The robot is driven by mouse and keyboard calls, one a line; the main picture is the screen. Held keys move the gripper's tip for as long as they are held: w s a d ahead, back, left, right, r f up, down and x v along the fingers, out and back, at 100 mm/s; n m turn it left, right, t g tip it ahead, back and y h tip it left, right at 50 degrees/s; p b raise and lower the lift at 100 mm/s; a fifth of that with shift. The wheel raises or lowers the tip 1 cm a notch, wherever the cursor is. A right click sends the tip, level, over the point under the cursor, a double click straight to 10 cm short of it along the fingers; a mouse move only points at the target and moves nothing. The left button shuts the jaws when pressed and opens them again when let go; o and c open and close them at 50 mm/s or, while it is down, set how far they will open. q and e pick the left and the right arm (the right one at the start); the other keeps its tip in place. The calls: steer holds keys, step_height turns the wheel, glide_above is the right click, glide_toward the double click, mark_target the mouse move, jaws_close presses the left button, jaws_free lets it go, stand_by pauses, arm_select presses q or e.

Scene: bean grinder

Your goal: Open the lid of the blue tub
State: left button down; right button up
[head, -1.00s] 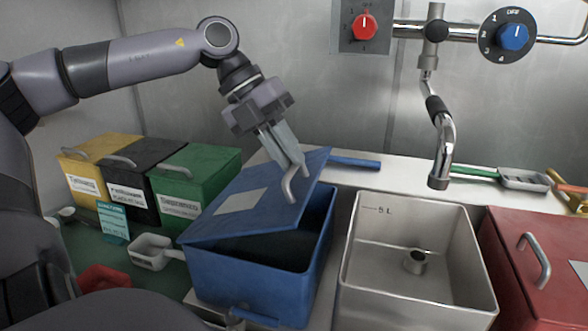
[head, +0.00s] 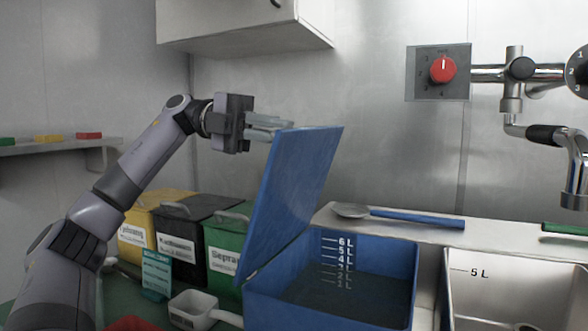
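The blue tub (head: 330,303) stands in front at the center, with litre marks on its inner wall. Its blue lid (head: 292,195) is raised steeply at the tub's left side, so the tub's mouth is uncovered. The lid's handle is hidden behind the lid. My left gripper (head: 283,127) is at the lid's upper left edge, with its fingertips at or against the lid. I cannot tell whether the fingers are closed on the handle. My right gripper is out of view.
Yellow (head: 133,235), black (head: 185,240) and green (head: 224,240) labelled bins stand left of the lid. A white scoop (head: 195,308) lies in front of them. A steel basin (head: 485,295) is right of the tub. A blue-handled utensil (head: 415,217) lies behind the tub. A wall cabinet (head: 250,25) hangs above.

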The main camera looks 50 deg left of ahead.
arm_select(q)
steer(key=s+a+f+t+h+b, duration=0.1)
steer(key=s+a+h+b, duration=0.2)
steer(key=a+b, duration=0.2)
steer(key=shift+t, duration=0.3)
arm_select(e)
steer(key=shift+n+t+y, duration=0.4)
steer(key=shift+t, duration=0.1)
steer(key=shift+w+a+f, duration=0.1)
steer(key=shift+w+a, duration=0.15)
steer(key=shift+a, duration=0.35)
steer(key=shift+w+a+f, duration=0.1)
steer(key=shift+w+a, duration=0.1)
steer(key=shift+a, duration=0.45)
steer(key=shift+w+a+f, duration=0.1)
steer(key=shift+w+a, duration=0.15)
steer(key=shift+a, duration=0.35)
arm_select(q)
steer(key=shift+a, duration=0.1)
steer(key=c, duration=1.2)
jaws_free()
steer(key=shift+o, duration=0.2)
steer(key=v, duration=0.7)
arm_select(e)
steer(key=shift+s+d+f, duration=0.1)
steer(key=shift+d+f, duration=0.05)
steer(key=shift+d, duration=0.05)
